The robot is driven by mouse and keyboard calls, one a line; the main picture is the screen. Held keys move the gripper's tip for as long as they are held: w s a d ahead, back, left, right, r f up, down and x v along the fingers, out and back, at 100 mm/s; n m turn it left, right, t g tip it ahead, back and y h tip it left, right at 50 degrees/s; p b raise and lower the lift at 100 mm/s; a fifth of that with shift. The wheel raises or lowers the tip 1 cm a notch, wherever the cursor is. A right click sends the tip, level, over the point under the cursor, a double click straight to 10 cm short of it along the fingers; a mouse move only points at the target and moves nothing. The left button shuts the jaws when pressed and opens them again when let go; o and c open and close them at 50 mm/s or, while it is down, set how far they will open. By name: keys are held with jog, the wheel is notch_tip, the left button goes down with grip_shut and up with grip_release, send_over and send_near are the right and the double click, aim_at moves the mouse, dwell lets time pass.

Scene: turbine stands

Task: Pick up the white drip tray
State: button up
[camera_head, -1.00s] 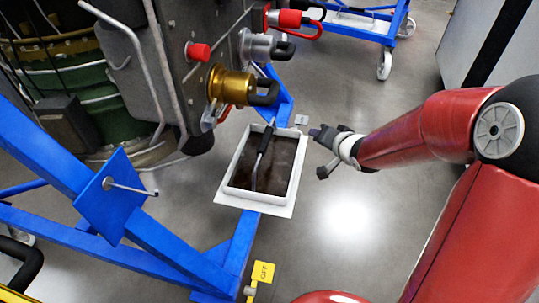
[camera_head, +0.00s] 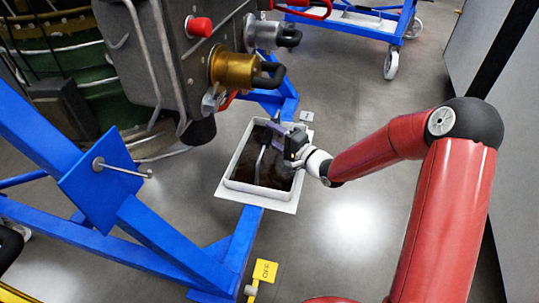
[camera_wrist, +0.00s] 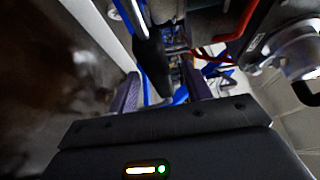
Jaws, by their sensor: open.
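The white drip tray (camera_head: 258,203) sits on the blue stand's lower beam, under the engine, with dark brown contents inside. In the wrist view its pale rim (camera_wrist: 98,28) runs down the left side. A tool with a black handle and grey shaft (camera_head: 259,166) lies in the tray. My gripper (camera_head: 282,134) is open over the tray's far right part. In the wrist view the black handle (camera_wrist: 152,62) appears between my fingers (camera_wrist: 160,92); I cannot tell whether they touch it.
The blue stand (camera_head: 150,232) passes left of and under the tray. A brass fitting (camera_head: 232,80) and the engine's grey panel hang close above it.

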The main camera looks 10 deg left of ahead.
jog(key=shift+x, duration=1.1)
jog(key=shift+d, duration=0.1)
grip_shut()
